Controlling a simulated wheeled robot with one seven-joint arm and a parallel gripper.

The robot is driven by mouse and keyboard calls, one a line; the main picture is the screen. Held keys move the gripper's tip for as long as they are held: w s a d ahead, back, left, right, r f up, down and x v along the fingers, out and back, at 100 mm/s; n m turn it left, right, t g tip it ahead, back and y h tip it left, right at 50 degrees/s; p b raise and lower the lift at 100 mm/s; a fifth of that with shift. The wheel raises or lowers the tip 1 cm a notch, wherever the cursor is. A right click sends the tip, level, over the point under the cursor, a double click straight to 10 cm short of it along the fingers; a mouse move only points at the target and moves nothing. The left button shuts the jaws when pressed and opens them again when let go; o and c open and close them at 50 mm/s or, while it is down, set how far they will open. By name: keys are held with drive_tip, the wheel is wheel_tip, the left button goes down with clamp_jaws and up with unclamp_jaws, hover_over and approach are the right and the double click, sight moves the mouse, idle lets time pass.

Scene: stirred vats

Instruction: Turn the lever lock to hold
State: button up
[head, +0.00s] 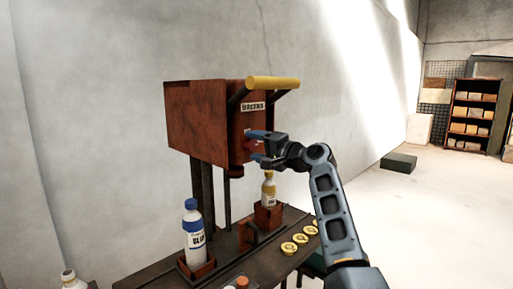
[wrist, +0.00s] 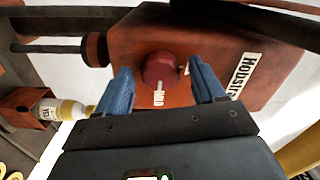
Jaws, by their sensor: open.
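The lock is a round dark red knob (wrist: 160,68) on the face of a rusty orange-red machine box (wrist: 120,40). A white "HOLD" label (wrist: 159,96) lies just below it in the wrist view, and part of another white mark shows at its right. My gripper (wrist: 160,75) is open, one blue finger on each side of the knob, with visible gaps. In the head view my gripper (head: 254,146) is at the front of the box (head: 205,120), its fingers partly hiding the knob.
A yellow lever bar (head: 272,83) spans the box top. Below stand a blue-capped bottle (head: 194,232) and a yellow-capped bottle (head: 268,189) in holders on a dark bench (head: 265,268). Yellow discs (head: 289,248) lie at right. Open floor lies further right.

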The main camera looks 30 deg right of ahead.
drive_tip(key=b+v, duration=0.1)
drive_tip(key=v, duration=0.6)
drive_tip(key=shift+s+b, duration=0.3)
drive_tip(key=shift+d, duration=0.1)
